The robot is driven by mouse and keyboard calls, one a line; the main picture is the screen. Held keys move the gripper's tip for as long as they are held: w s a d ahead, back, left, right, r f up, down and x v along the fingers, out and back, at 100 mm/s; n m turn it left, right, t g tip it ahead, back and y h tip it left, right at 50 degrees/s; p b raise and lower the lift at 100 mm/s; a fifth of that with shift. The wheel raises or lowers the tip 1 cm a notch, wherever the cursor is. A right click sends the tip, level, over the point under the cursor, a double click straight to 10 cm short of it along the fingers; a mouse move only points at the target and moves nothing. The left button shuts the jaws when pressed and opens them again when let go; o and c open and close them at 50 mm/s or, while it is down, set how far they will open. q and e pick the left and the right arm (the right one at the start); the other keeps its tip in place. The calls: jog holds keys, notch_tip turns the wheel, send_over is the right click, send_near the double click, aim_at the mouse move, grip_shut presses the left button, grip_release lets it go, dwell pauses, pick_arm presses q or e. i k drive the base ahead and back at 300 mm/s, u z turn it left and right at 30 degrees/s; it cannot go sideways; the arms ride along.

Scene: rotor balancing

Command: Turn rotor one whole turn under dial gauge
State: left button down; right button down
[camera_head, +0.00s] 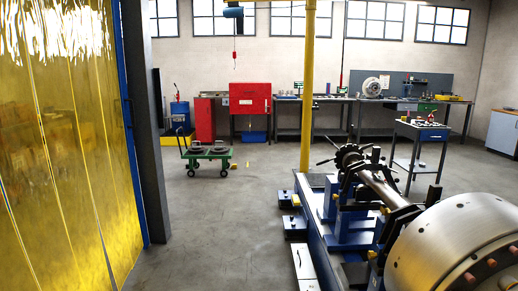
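The rotor (379,189) lies across a blue balancing stand (318,229) at the lower right, its brown shaft running away from me. A large grey metal drum (456,248) with reddish studs sits at its near end, cut off by the picture's right and bottom edges. A dark wheel-like part with spokes (349,158) is at the far end. I cannot make out the dial gauge for certain among the small parts around the shaft. Neither of my grippers shows in the head view.
A yellow strip curtain (62,150) fills the left side, beside a dark post (147,130). A yellow pole (307,90) rises behind the stand. A green cart (207,155) stands on open floor. A small table (421,132) is behind the rotor.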

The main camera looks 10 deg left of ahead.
aim_at(468, 242)
jog(key=u, duration=0.5)
jog(key=i, duration=1.05)
jog(key=u, duration=0.25)
jog(key=i, duration=2.35)
jog(key=z, duration=0.7)
jog(key=i, duration=1.85)
jog(key=z, duration=0.55)
